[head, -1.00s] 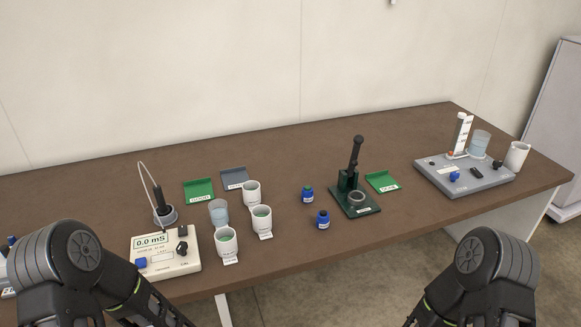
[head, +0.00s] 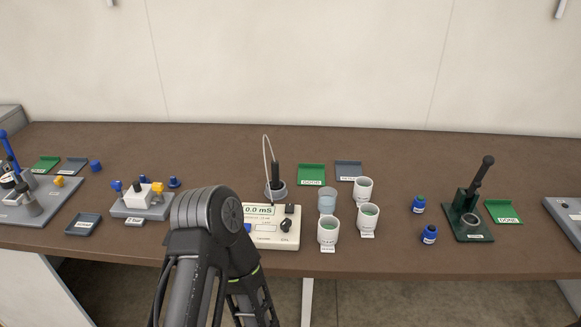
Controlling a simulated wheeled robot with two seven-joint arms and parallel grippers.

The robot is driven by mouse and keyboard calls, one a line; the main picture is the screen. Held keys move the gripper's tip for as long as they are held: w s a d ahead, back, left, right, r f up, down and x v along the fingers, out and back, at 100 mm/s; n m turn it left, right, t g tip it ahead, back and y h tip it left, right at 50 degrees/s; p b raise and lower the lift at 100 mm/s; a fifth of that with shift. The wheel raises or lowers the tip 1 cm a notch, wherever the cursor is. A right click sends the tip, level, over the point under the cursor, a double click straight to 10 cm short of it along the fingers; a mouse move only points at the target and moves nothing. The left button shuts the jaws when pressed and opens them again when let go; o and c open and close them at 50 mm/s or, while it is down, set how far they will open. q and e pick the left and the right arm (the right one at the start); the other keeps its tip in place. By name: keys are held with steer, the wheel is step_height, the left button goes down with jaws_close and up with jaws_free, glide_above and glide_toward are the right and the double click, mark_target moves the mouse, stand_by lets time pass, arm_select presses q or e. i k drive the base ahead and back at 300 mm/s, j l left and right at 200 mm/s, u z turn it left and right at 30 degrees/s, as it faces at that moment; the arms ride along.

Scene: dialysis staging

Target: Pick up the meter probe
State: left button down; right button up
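The meter probe (head: 275,174) is a black stick standing upright in a grey ring holder (head: 275,192) behind the meter. A thin pale cable loops up from it. The meter (head: 270,236) is a cream box whose display reads 0.0 mS. One of my arms stands in front of the meter's left side and hides part of it. Neither gripper shows in the head view, so nothing is seen touching the probe.
A clear cup (head: 327,201) and white cups (head: 328,231) with green contents stand right of the meter. Green (head: 311,174) and grey trays lie behind. A green press (head: 468,217) stands farther right. A grey valve block (head: 141,203) stands left.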

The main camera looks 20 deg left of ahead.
mark_target(275, 185)
steer(key=j+z, duration=0.25)
steer(key=k+j+z, duration=0.15)
steer(key=j+z, duration=0.15)
steer(key=j, duration=0.15)
steer(key=k+j+z, duration=0.1)
steer(key=j+z, duration=0.15)
steer(key=k+j+z, duration=0.25)
steer(key=i+j, duration=0.1)
